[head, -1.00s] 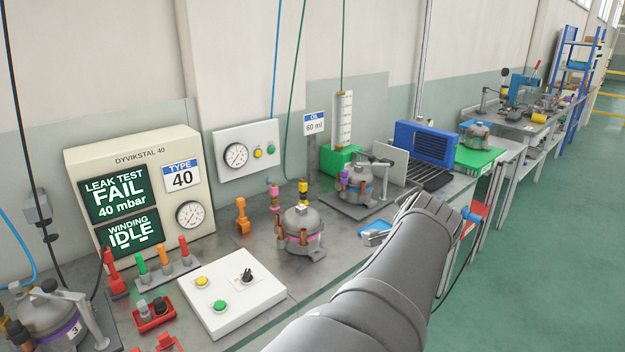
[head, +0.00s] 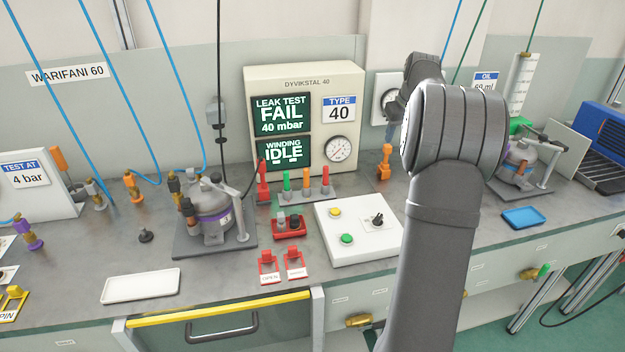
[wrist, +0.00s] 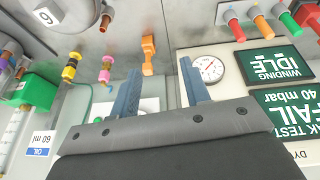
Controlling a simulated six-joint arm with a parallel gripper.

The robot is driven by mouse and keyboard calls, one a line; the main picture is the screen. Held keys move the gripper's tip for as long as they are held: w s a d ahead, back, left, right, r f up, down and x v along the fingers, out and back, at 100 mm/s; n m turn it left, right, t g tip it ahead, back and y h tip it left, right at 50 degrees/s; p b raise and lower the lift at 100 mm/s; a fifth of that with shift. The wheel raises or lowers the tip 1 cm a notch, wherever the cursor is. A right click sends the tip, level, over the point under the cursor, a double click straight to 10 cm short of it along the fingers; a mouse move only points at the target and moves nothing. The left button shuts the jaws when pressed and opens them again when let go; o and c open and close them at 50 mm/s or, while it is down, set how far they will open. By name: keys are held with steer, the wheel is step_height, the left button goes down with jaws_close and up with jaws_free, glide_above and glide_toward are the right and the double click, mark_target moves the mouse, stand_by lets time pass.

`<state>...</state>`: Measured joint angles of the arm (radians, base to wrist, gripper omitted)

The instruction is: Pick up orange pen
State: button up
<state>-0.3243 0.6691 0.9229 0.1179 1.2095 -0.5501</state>
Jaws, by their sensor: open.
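An orange pen-like piece (head: 305,181) stands upright in a small rack between a green one and a red one, in front of the leak test box. It shows in the wrist view too (wrist: 262,25), at the upper right. I cannot tell for certain that it is a pen. My gripper (wrist: 160,68) is open, with nothing between its blue-grey fingers. In the wrist view the rack is to the right of the fingers, apart from them. An orange fitting (wrist: 148,52) lies just beyond the left fingertip; it stands on the bench in the head view (head: 385,162).
The leak test box (head: 305,110) stands behind the rack. A white button panel (head: 355,228) and a red tray (head: 289,226) are in front of it. A compressor (head: 210,212) stands to the left. My arm hides the bench at centre right.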

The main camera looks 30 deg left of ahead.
steer(key=s+a+f+n+g+h, duration=0.1)
steer(key=s+a+f+n, duration=0.15)
steer(key=a, duration=0.55)
steer(key=s+a+f+n+g, duration=0.1)
steer(key=a+f+n, duration=0.25)
steer(key=a, duration=0.35)
steer(key=n+g+h, duration=0.1)
steer(key=n+h, duration=0.1)
steer(key=n, duration=0.2)
glide_above(307, 169)
step_height(307, 169, down, 5)
steer(key=shift+r, duration=0.1)
step_height(307, 169, down, 7)
steer(key=shift+f, duration=0.1)
jaws_close()
